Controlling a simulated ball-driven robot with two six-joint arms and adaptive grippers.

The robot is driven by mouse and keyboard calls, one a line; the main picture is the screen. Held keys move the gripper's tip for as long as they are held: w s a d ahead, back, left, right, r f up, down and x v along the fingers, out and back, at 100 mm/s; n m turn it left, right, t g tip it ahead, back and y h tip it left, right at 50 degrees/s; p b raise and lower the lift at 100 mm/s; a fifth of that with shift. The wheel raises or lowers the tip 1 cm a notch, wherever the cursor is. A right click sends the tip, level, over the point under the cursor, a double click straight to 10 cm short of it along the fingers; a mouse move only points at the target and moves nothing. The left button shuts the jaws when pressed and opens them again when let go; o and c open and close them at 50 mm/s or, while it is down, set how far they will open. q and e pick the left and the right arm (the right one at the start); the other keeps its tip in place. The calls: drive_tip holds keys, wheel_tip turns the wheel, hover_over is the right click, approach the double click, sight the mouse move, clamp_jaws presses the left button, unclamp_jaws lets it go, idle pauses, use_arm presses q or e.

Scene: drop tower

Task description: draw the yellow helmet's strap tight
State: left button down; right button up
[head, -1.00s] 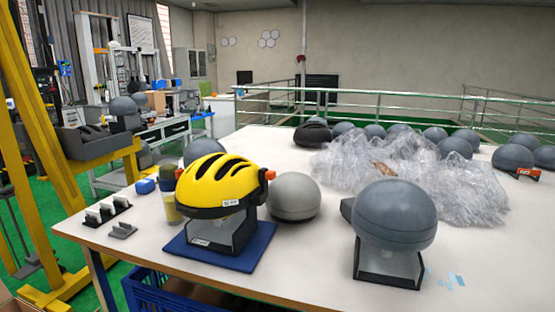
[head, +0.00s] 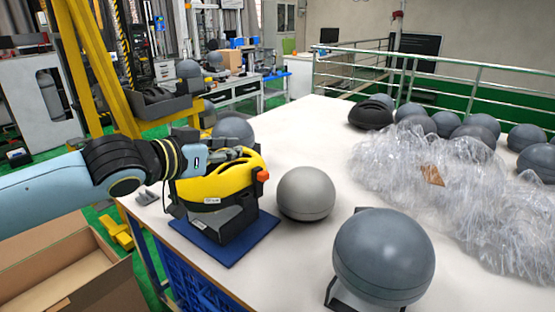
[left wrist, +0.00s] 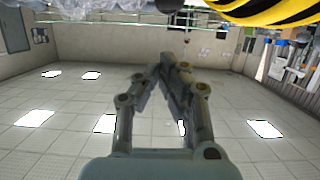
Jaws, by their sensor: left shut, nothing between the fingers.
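The yellow helmet (head: 222,182) with black vents sits on a dark head-shaped stand over a blue mat (head: 250,237) at the table's near left. An orange piece (head: 262,176) shows on its right side. I cannot make out the strap. My left gripper (head: 243,153) overlaps the helmet's top in the head view; whether it touches cannot be told. In the left wrist view my left gripper (left wrist: 171,58) is shut and empty, and the helmet (left wrist: 265,10) shows at the top right edge. My right gripper is not in view.
A light grey dome (head: 306,193) stands right of the helmet. A larger grey dome (head: 384,255) is on a stand in front. Crumpled clear wrap (head: 430,180) and several grey domes lie at the right. An open cardboard box (head: 65,265) is at the lower left.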

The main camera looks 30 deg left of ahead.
use_arm(q)
drive_tip(key=b, duration=0.2)
hover_over(262, 179)
drive_tip(key=f, duration=0.3)
drive_tip(key=shift+w, duration=0.25)
drive_tip(key=shift+s+a+f, duration=0.1)
drive_tip(key=shift+s+f, duration=0.1)
drive_tip(key=shift+f, duration=0.8)
drive_tip(key=shift+s+f, duration=0.15)
drive_tip(key=shift+f, duration=0.85)
drive_tip(key=shift+f, duration=0.1)
wheel_tip(262, 179, down, 4)
drive_tip(key=b, duration=0.3)
drive_tip(key=shift+s, duration=0.1)
drive_tip(key=shift+r, duration=0.2)
